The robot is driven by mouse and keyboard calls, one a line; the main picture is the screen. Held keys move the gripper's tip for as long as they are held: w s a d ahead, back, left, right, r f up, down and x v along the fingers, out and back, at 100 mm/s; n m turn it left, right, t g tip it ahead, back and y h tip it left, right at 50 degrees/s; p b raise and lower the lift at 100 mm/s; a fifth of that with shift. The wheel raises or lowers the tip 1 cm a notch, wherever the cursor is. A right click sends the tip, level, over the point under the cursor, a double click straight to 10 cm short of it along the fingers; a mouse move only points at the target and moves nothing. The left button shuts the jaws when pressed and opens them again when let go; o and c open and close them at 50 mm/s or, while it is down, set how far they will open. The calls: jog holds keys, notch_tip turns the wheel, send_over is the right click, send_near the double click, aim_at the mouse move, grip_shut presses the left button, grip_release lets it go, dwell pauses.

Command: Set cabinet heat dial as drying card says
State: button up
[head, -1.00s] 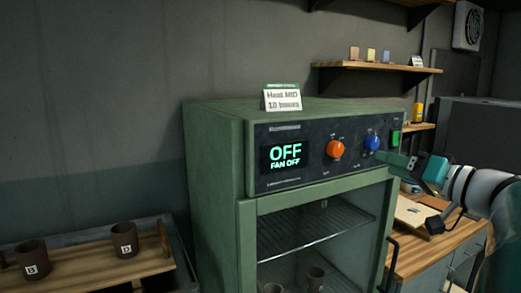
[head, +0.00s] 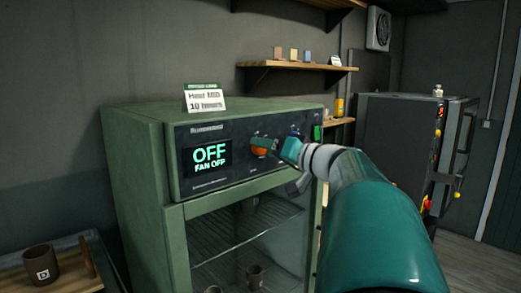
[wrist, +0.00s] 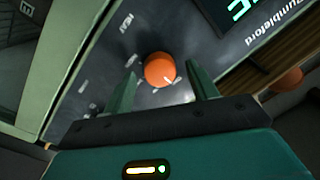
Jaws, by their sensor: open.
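The green drying cabinet (head: 140,150) has a dark control panel with a lit display (head: 209,158) reading "OFF" and "FAN OFF". The drying card (head: 204,101) stands on top; its blurred print appears to read "Heat MID, 10 hours". The orange dial (head: 258,152) is partly hidden behind my gripper (head: 272,146). In the wrist view, the orange dial (wrist: 159,68) shows a white pointer mark, and my open gripper (wrist: 161,72) has one finger on each side of it. Contact cannot be told. The blue dial (head: 295,131) is mostly hidden by my gripper.
A green switch (head: 317,132) is at the panel's right end. Cups stand inside behind the glass door (head: 290,262). A cup (head: 41,263) stands on a board at left. A wall shelf (head: 295,66) hangs behind. A dark kiln-like unit (head: 395,140) stands at right.

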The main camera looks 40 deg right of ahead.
jog(key=c, duration=1)
jog(key=shift+m, duration=0.4)
jog(key=m+h, duration=0.1)
jog(key=m, duration=0.8)
jog(key=m+t, duration=0.1)
jog(key=m, duration=0.9)
jog(key=shift+a+f+h, duration=0.15)
jog(key=shift+h, duration=0.25)
jog(key=shift+m, duration=0.5)
